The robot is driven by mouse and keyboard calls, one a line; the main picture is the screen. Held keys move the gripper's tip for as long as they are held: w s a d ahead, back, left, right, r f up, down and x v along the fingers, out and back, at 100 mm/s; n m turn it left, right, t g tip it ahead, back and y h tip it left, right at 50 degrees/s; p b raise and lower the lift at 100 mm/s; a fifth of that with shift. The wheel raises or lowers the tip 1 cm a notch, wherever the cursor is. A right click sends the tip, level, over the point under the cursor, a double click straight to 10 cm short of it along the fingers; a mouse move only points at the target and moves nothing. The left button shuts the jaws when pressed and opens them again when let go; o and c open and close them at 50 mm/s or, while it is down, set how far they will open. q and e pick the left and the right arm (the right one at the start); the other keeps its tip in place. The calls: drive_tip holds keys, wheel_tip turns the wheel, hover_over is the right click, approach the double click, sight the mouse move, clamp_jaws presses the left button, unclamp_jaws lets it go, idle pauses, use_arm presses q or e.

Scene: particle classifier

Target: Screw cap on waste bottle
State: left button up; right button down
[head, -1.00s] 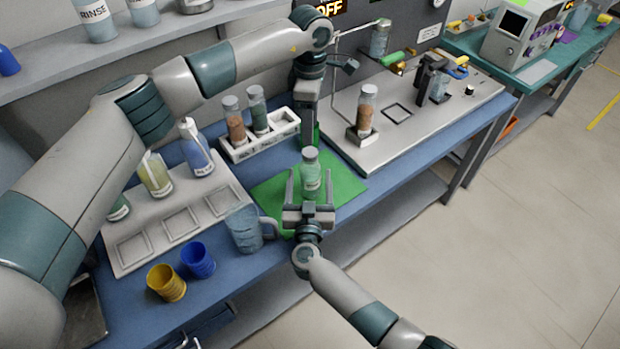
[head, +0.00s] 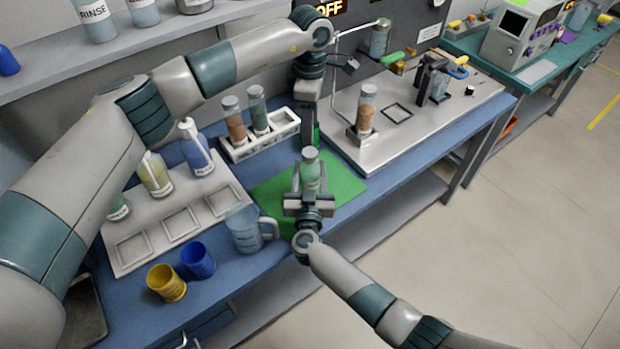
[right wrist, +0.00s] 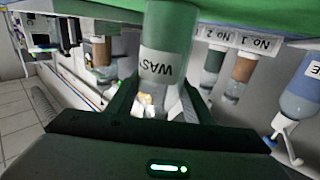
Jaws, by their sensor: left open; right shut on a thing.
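The waste bottle (head: 311,176), green inside with a pale grey top, stands upright on the green mat (head: 345,187). The right wrist view shows it upside down, with its label (right wrist: 160,66) partly readable as "WAS". My right gripper (head: 310,188) comes from the front and is shut on the waste bottle. My left gripper (head: 308,138) points down just behind the bottle, apart from it, and is open. Its fingertips are partly hidden, and I cannot tell whether the bottle's top is a separate cap.
A white rack (head: 262,141) with two filled bottles stands behind left. The metal station (head: 425,125) with a brown-filled bottle (head: 366,112) is at right. A clear jug (head: 244,232), blue cup (head: 198,260) and yellow cup (head: 167,283) stand front left. The mat's right side is clear.

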use_arm(q)
drive_tip(key=n, duration=0.4)
drive_tip(key=shift+n, duration=0.4)
drive_tip(key=n, duration=0.8)
drive_tip(key=shift+n, duration=0.4)
drive_tip(key=n, duration=0.8)
drive_tip(key=shift+n, duration=0.4)
drive_tip(key=n, duration=0.8)
drive_tip(key=shift+n, duration=0.4)
drive_tip(key=n, duration=0.4)
drive_tip(key=shift+n, duration=0.4)
drive_tip(key=shift+f, duration=0.1)
